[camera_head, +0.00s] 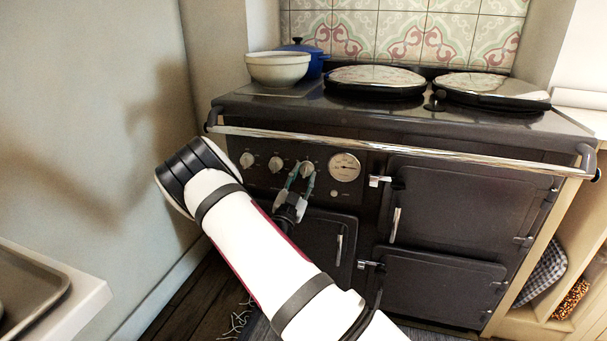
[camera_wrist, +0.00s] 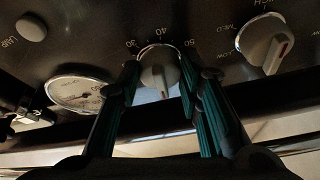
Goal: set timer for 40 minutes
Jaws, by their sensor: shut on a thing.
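The timer knob (camera_head: 307,167) is the rightmost knob on the black range's control panel, beside the round gauge. In the wrist view the timer knob (camera_wrist: 158,72) is pale grey with a bright rim, and numbers including 30 and 40 show around its upper edge. A small reddish mark shows low on its face; I cannot tell exactly which number it is set to. My gripper (camera_head: 299,181) reaches the panel with green-padded fingers. In the wrist view my gripper (camera_wrist: 160,80) has one finger on each side of the knob, shut on it.
The round gauge (camera_head: 344,167) sits right of the timer knob. Another knob (camera_wrist: 265,43) is close by in the wrist view. A chrome rail (camera_head: 400,147) runs across the range front above the panel. A white bowl (camera_head: 278,68) and blue pot (camera_head: 312,62) stand on top.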

